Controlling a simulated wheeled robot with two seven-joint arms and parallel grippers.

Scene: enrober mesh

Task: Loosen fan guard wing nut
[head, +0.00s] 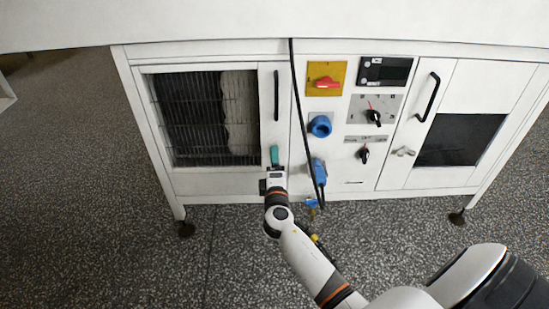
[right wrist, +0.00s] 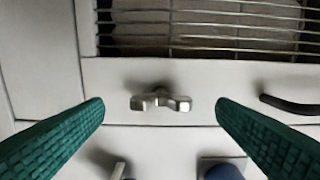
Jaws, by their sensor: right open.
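The wing nut (right wrist: 160,102) is silver metal with two short wings lying across the right wrist view. It sits on the white door frame below the grille in that view. My right gripper (right wrist: 160,108) is open, with one teal ribbed finger on each side of the wing nut and a clear gap on both sides. In the head view my right gripper (head: 275,157) is at the lower right of the guard door, below its black handle, and hides the wing nut. The wire fan guard (head: 205,118) covers a dark opening with a pale panel. My left gripper is not in view.
A black door handle (head: 276,95) stands above my right gripper. A black cable (head: 296,100) hangs just right of it, near a blue plug (head: 319,172) and a blue socket (head: 320,126). A red switch (head: 326,83) and black knobs are further right. The floor in front is open.

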